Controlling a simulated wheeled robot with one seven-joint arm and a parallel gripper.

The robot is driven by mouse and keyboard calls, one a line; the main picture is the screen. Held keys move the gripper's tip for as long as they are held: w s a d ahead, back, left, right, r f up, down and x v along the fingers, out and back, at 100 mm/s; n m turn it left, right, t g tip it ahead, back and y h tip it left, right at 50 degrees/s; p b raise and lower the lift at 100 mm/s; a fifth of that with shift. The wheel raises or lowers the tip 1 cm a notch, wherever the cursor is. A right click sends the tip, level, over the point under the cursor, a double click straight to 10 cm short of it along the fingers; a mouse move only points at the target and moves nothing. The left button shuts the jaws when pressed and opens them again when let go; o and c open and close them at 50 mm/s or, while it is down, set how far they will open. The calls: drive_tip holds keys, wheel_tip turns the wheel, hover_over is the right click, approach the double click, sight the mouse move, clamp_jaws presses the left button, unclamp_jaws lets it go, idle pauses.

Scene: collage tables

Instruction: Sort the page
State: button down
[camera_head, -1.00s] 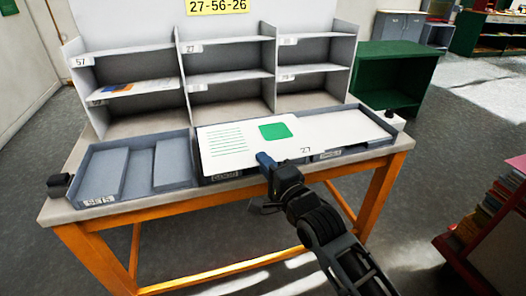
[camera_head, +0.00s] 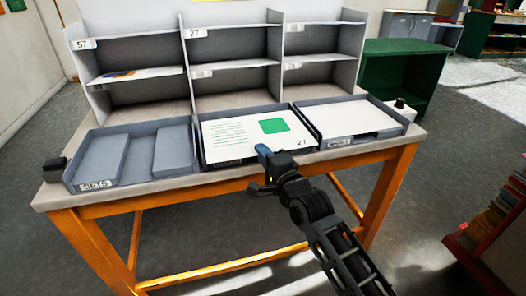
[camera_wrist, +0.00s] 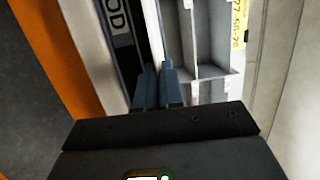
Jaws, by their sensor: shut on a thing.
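A white page (camera_head: 245,137) with green lines, a green square and the number 27 lies flat in or just above the middle tray (camera_head: 203,150). My gripper (camera_head: 263,150) is shut on the page's front edge, right of its middle. The blue fingertips (camera_wrist: 158,88) show in the wrist view, where the page is hard to make out. The grey sorting shelf (camera_head: 187,75) stands behind, with cubbies labelled 57 and 27 at the upper left and upper middle; other labels are blurred. A page with orange and blue lies in a left cubby (camera_head: 125,74).
The right tray (camera_head: 372,138) holds white sheets. The left tray (camera_head: 88,185), labelled SETS, has grey dividers or blocks. Small dark and white items sit at the table's (camera_head: 50,199) ends. A green cabinet (camera_head: 405,70) stands behind right.

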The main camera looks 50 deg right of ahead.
drive_tip(key=shift+f, duration=0.3)
drive_tip(key=c, duration=1.2)
unclamp_jaws()
drive_tip(key=shift+s, duration=0.1)
